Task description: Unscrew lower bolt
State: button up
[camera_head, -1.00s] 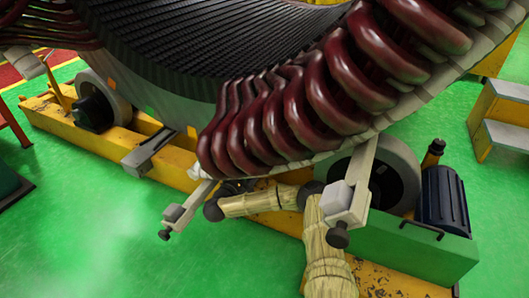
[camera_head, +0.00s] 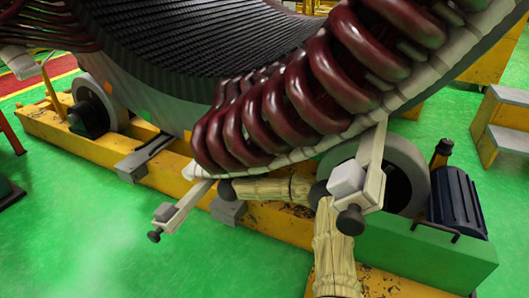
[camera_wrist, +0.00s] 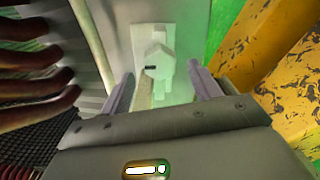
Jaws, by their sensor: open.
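In the head view two pale brackets hang at the lower rim of the stator. The left one (camera_head: 184,205) ends in a dark bolt (camera_head: 154,236), and the right one (camera_head: 371,165) carries another dark bolt (camera_head: 350,220). Which is the lower bolt I cannot tell. In the wrist view my gripper (camera_wrist: 160,70) is open, its two fingers apart with nothing held. A pale bracket with a white block (camera_wrist: 158,56) lies ahead between the fingers, with a small dark mark on it. No clear bolt head shows there.
Dark red coils (camera_head: 270,115) overhang the brackets; they also show at the left of the wrist view (camera_wrist: 35,75). A worn yellow beam (camera_head: 60,128) carries rollers and a grey clamp block (camera_head: 228,212). A dark motor (camera_head: 458,203) stands at right. Green floor (camera_head: 80,220) is clear at left.

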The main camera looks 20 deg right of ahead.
jog(key=b+x, duration=0.1)
jog(key=x, duration=0.3)
jog(key=shift+w+d+f+b, duration=0.1)
jog(key=shift+f+b, duration=0.05)
jog(key=shift+b, duration=0.2)
jog(key=shift+w+d, duration=0.35)
jog(key=c, duration=1)
jog(key=shift+o, duration=0.2)
jog(key=shift+r, duration=0.25)
